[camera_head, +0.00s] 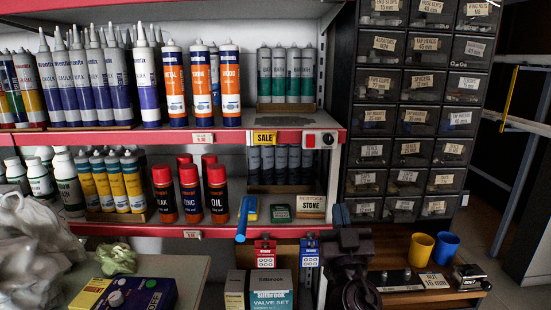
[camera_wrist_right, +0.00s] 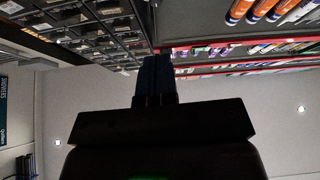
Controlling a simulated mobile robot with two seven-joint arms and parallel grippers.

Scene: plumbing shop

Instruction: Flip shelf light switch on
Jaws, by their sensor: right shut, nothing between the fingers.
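The light switch (camera_head: 320,139) is a small pale panel on the red front edge of the upper shelf, at its right end, with a red round part on its left and a small rocker on its right. I cannot tell which way the rocker is set. My right gripper (camera_head: 340,215) is below the switch and a little right of it, apart from it, with dark blue fingers. In the right wrist view its fingers (camera_wrist_right: 155,67) are together and empty; I cannot make out the switch there. My left gripper is not in view.
A yellow SALE tag (camera_head: 264,138) sits just left of the switch. A dark drawer cabinet (camera_head: 411,125) stands to the right. Cans and tubes fill the shelves. Yellow (camera_head: 420,250) and blue (camera_head: 445,248) cups stand on a low bench right of my right arm.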

